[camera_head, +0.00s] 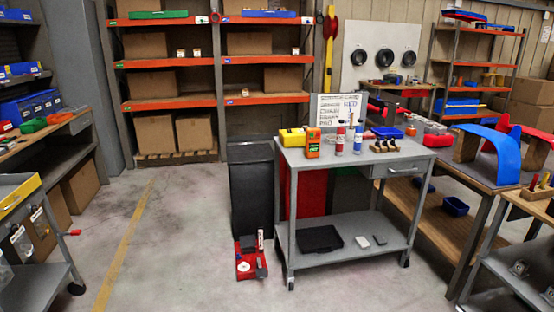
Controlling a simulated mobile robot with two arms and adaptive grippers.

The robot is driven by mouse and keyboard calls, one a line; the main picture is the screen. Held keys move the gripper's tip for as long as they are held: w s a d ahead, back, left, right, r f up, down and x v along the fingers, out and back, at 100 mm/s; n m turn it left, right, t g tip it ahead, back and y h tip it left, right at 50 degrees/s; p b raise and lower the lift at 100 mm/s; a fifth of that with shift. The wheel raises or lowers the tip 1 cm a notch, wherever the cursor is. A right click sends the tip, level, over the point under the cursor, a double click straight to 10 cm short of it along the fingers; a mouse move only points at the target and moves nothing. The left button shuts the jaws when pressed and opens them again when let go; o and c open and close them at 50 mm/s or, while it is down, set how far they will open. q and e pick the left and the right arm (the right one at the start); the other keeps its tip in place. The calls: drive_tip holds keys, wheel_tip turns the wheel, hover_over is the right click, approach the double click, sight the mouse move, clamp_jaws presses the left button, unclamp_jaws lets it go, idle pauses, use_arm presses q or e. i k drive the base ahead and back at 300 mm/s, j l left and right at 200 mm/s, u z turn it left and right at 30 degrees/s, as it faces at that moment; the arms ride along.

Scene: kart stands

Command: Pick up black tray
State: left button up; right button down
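The black tray (320,239) lies flat on the lower shelf of a grey wheeled cart (370,225) right of centre. It is a shallow rectangle with a raised rim and looks empty. Two small items, one dark (362,242) and one light (380,240), lie on the shelf to its right. The cart's top is above the tray, and the shelf's front edge is open towards me. Neither of my grippers shows in the head view.
The cart top holds a yellow case (293,137), an orange device (313,143), spray cans and a blue bin. A red caddy (249,262) stands on the floor left of the cart, before a dark bin (251,190). Floor (185,240) on the left is clear.

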sight(321, 239)
drive_tip(key=i+z, duration=0.4)
drive_tip(key=i, duration=0.4)
drive_tip(key=i+j+z, duration=0.15)
drive_tip(key=i+z, duration=0.25)
drive_tip(key=i, duration=0.45)
